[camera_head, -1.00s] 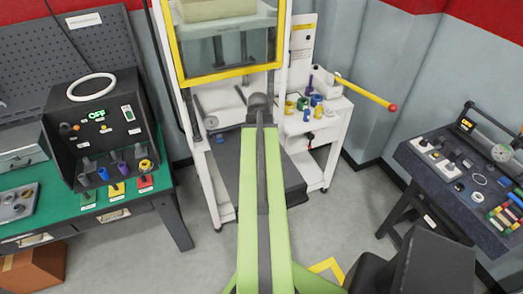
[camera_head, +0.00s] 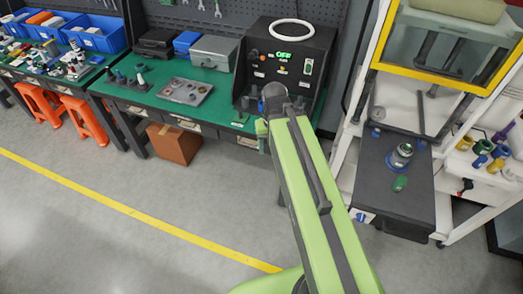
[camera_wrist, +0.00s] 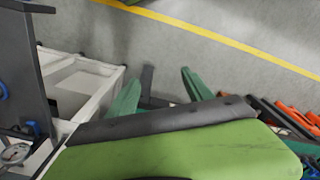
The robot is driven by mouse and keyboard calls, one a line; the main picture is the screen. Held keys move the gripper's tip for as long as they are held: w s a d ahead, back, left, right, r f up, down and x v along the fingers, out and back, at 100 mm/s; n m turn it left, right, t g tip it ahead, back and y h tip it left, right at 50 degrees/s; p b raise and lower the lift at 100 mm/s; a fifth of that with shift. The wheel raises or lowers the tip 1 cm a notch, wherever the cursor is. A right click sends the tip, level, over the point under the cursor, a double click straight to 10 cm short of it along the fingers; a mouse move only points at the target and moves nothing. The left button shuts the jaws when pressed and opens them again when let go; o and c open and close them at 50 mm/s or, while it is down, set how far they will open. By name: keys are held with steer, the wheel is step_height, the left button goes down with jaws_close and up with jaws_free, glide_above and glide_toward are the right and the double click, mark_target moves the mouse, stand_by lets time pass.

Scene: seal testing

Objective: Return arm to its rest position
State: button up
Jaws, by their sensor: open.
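My light-green arm reaches up and away from the lower middle of the head view, its far end in front of the black test box (camera_head: 285,65) on the green bench. In the wrist view my gripper (camera_wrist: 160,92) shows two green fingers spread apart with nothing between them. Part of my own green arm link fills the lower part of that view. In the head view the fingers are mostly hidden behind the arm's end.
A white press stand with a yellow-framed guard (camera_head: 440,78) stands at right; a metal part (camera_head: 401,155) sits on its dark plate. Orange stools (camera_head: 85,120) and a cardboard box (camera_head: 173,143) are at left. The grey floor with a yellow line (camera_head: 140,215) is clear.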

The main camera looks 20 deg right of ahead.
steer(key=shift+n, duration=0.7)
steer(key=a, duration=0.5)
steer(key=shift+s, duration=0.15)
step_height(320, 180, down, 12)
steer(key=b, duration=1.1)
steer(key=shift+r+b, duration=0.2)
steer(key=shift+b, duration=0.1)
steer(key=shift+d+r+p, duration=0.1)
steer(key=shift+r+p, duration=0.3)
steer(key=shift+c, duration=0.3)
